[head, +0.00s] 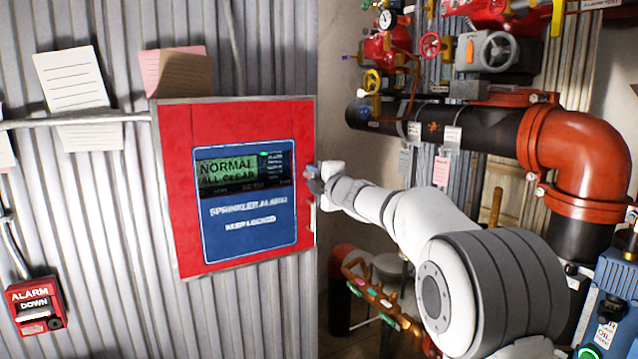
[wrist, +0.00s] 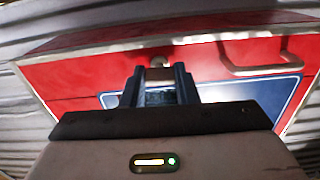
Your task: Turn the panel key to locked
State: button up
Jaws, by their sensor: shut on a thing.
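The red sprinkler alarm panel (head: 175,190) hangs on the corrugated wall, with a blue face and a screen reading NORMAL, ALL CLEAR. Its red side also shows in the wrist view (wrist: 75,75). My gripper (head: 314,182) is at the panel's right edge in the head view. In the wrist view my gripper (wrist: 159,78) has its two dark fingers close around the panel key (wrist: 158,72), a small pale metal piece at the panel. It is shut on the key. The fingers hide most of the key, so I cannot tell its turn position.
A pale handle (wrist: 262,68) sits on the panel to the right of my fingers. A red alarm box (head: 35,305) is low on the left wall. Pipes with an orange elbow (head: 580,150), valves and a blue device (head: 610,305) crowd the right.

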jog(key=shift+o, duration=0.2)
jog(key=shift+n, duration=0.3)
jog(key=shift+c, duration=0.2)
jog(key=o, duration=1)
jog(key=shift+d, duration=0.1)
jog(key=b+v, duration=0.1)
jog(key=v, duration=0.6)
jog(key=shift+s+d, duration=0.25)
jog(key=shift+s, duration=0.05)
